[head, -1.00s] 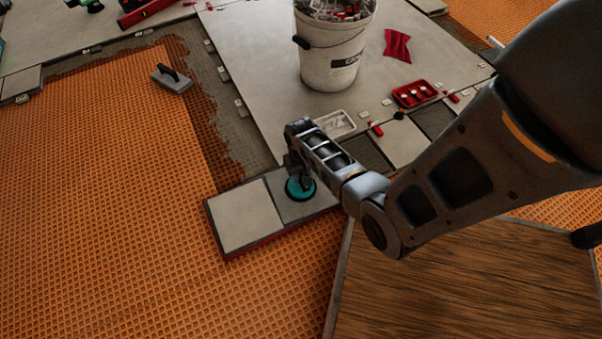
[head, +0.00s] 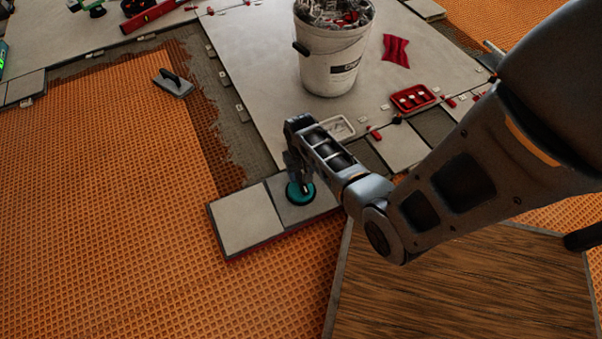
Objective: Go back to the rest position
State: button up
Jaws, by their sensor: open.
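My gripper (head: 303,180) points down above a teal round suction cup (head: 300,193). The cup sits on the right-hand grey tile of a small row of tiles (head: 247,219) with a red lower edge. My gripper's fingers are small and dark here and partly hidden by my wrist. They are at the cup's top; I cannot tell whether they touch it. My arm reaches in from the upper right.
A white bucket (head: 328,75) of clips stands on the large grey tiles behind my gripper. A white tray (head: 338,128), a red tray (head: 413,98) and a red cloth (head: 396,50) lie nearby. A trowel (head: 173,83) lies at the left. The orange mat (head: 110,200) is clear.

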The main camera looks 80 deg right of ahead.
notch_tip(320, 180, up, 3)
jog(key=shift+r+p, duration=0.15)
jog(key=shift+p, duration=0.4)
jog(key=s+a+r+n+t+h, duration=0.1)
jog(key=a+n+t, duration=0.1)
jog(key=a, duration=0.5)
jog(key=s+a+r+n+t+h, duration=0.1)
jog(key=a+r+t, duration=0.1)
jog(key=a, duration=0.5)
jog(key=s+a+r+n+t, duration=0.5)
jog(key=a+r, duration=0.4)
jog(key=r, duration=0.4)
jog(key=s+a+r+n+t+p, duration=0.1)
jog(key=s+r+t+p, duration=0.1)
jog(key=r+p, duration=0.7)
jog(key=s+a+r+t+y+p, duration=0.1)
jog(key=r+p, duration=0.9)
jog(key=r, duration=1.5)
jog(key=s+a+r+n+t+y+p, duration=0.1)
jog(key=s+r+t+p, duration=0.1)
jog(key=r+p, duration=0.7)
notch_tip(320, 180, up, 9)
jog(key=shift+s+a+f+n+t, duration=0.15)
jog(key=shift+s+a+n+t, duration=0.15)
jog(key=shift+s+t, duration=0.1)
